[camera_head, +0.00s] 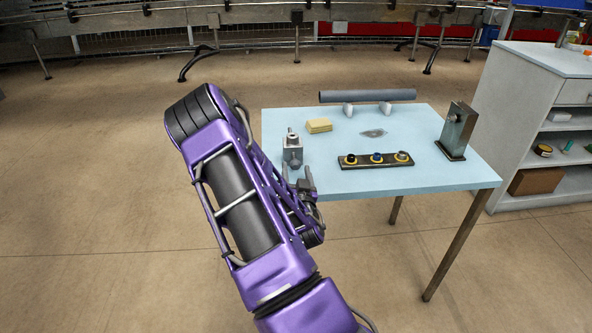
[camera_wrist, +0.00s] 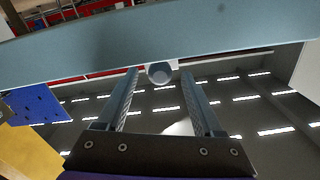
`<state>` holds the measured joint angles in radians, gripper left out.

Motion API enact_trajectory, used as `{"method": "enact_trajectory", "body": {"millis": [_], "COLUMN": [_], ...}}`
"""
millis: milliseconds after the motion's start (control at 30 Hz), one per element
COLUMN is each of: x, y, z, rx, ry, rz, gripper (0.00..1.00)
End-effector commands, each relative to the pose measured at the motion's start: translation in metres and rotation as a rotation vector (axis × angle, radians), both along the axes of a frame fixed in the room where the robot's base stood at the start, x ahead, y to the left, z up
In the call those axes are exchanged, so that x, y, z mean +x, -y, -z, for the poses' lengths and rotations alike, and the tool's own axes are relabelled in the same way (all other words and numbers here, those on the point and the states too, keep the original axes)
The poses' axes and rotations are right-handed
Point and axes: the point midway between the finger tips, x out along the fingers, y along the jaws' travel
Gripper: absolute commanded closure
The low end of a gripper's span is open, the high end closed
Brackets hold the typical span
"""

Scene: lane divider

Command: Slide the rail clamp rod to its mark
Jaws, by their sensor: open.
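A grey rail clamp (camera_head: 292,152) with a small upright post stands at the left part of the light blue table. In the wrist view a round grey rod end (camera_wrist: 160,72) shows in a pale block at the table edge. It lies between the tips of my two fingers, with a gap on each side. My gripper (camera_wrist: 162,78) is open and empty. In the head view my gripper (camera_head: 304,184) is at the table's front left edge, just in front of the clamp, partly hidden by my purple arm. I cannot make out a mark.
The table (camera_head: 425,187) also bears a yellow sponge (camera_head: 319,126), a grey pipe (camera_head: 367,95) on two supports, a dark plate (camera_head: 375,166) with three round sockets, a flat grey patch (camera_head: 373,133) and a dark upright box (camera_head: 457,132). A shelf unit (camera_head: 545,62) stands to the right.

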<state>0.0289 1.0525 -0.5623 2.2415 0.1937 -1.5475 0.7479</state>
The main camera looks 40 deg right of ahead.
Motion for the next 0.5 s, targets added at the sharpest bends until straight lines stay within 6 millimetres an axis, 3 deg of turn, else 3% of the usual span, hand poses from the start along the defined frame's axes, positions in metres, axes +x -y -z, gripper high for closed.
{"method": "enact_trajectory", "body": {"millis": [400, 500], "x": [0.0079, 0.0078], "y": [0.0047, 0.0047], "z": [0.0002, 0.0002], "rx": [0.001, 0.0], "ry": [-0.001, 0.0], "rz": [0.0, 0.0], "gripper": [0.31, 0.49]}}
